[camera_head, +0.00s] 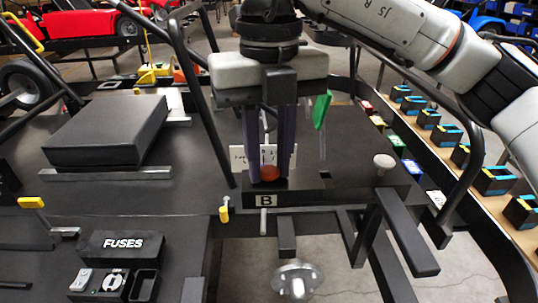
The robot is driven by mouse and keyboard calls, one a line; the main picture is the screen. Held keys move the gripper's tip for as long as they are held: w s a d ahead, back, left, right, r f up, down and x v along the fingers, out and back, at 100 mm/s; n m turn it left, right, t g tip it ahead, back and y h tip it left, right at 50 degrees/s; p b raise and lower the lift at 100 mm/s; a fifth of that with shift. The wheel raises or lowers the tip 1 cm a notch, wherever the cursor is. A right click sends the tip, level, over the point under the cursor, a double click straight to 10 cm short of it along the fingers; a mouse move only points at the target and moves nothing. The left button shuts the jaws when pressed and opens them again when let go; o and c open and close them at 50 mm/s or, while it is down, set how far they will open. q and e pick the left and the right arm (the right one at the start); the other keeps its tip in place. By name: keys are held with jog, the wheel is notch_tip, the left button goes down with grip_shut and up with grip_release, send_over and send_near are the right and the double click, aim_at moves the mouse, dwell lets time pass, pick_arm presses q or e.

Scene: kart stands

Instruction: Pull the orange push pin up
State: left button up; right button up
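The orange push pin (270,172) stands on the dark block marked B (300,197), near the middle of the head view. Only its rounded orange top shows. My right gripper (269,165) points straight down, with its two dark fingers on either side of the pin. The fingers reach nearly to the block. I cannot tell whether they touch the pin or leave a small gap. A white label (239,158) shows partly behind the fingers. My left gripper is not in view.
A green lever (321,109) and a pale round knob (383,161) stand right of my gripper. A dark frame tube (200,100) slants close on the left.

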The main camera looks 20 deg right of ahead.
aim_at(269, 169)
jog(key=shift+c, duration=1)
jog(key=shift+r+p, duration=0.4)
jog(key=shift+r, duration=0.2)
jog(key=o, duration=1.1)
jog(key=shift+r, duration=0.45)
notch_tip(269, 169, up, 9)
jog(key=shift+r+p, duration=0.15)
jog(key=shift+p, duration=0.45)
